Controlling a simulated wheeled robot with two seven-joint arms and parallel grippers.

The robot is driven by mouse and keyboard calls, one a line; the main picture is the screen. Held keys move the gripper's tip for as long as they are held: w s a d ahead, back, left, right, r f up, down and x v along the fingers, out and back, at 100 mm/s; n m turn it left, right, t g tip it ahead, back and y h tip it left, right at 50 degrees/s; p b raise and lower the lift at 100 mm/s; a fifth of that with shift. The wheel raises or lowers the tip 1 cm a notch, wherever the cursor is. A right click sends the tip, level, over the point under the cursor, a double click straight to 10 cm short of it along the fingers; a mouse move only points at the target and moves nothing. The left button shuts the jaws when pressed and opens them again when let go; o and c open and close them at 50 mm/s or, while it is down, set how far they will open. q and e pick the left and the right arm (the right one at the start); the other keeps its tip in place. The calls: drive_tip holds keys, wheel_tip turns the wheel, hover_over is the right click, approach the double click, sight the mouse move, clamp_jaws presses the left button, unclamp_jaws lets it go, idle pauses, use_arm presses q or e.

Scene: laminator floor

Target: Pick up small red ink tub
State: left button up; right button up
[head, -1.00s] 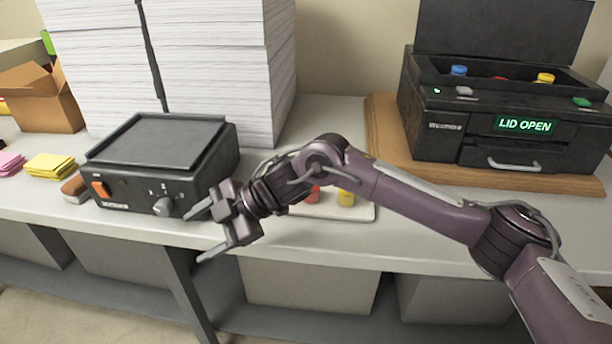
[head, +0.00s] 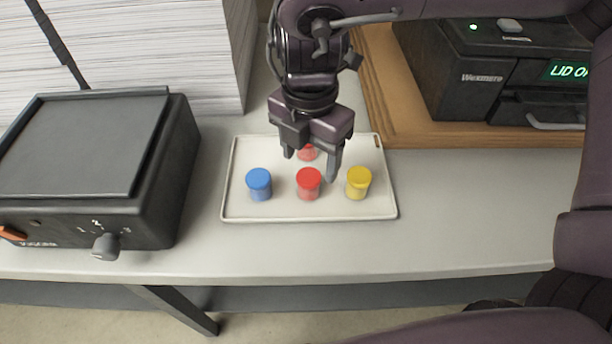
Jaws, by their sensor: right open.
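A white tray (head: 237,207) on the table holds two red ink tubs, a blue tub (head: 259,184) and a yellow tub (head: 358,183). The front red tub (head: 308,183) stands upright between the blue and yellow ones. The rear red tub (head: 307,153) looks somewhat smaller and is partly hidden by my right gripper (head: 311,167). That gripper points down over the tray, open and empty, its fingers appearing on either side of the rear tub. I cannot tell whether they are level with it or above it. My left gripper is out of view.
A black flat-topped machine (head: 92,165) with a knob stands left of the tray. Tall paper stacks (head: 150,50) rise behind it. A black printer (head: 480,85) sits on a wooden board (head: 400,115) at the back right. The table right of the tray is clear.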

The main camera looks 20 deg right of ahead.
sight(309, 175)
drive_tip(key=shift+f, duration=0.55)
wheel_tip(309, 175, down, 4)
drive_tip(key=shift+d+r+p, duration=0.1)
drive_tip(key=shift+r+p, duration=0.05)
drive_tip(key=shift+p, duration=0.15)
drive_tip(key=shift+f, duration=0.35)
drive_tip(key=c, duration=1.1)
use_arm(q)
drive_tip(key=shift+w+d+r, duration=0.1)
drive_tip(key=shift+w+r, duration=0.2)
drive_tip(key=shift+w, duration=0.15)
use_arm(e)
drive_tip(key=shift+w+r, duration=0.1)
drive_tip(key=shift+r, duration=0.05)
